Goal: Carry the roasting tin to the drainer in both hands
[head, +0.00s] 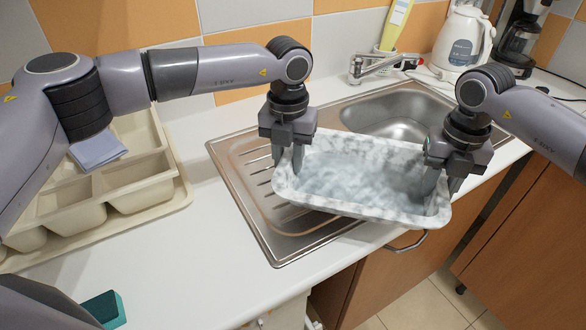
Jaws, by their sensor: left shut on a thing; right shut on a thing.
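The roasting tin (345,205) is a long, mottled grey-white tray with sloping walls. It is in the middle of the head view, above the ribbed steel drainer (243,180) and reaching past the counter's front edge. My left gripper (283,158) is shut on the tin's left end. My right gripper (442,185) is shut on its right end. The tin looks roughly level. Whether its underside touches the drainer cannot be seen. The tin hides part of the drainer and the near rim of the sink.
The sink basin (400,118) and tap (380,65) lie behind the tin. A white kettle (463,40) and a coffee maker (518,45) stand at the back right. A cream cutlery tray (182,190) is on the left. A green sponge (106,308) lies at front left. The counter between is clear.

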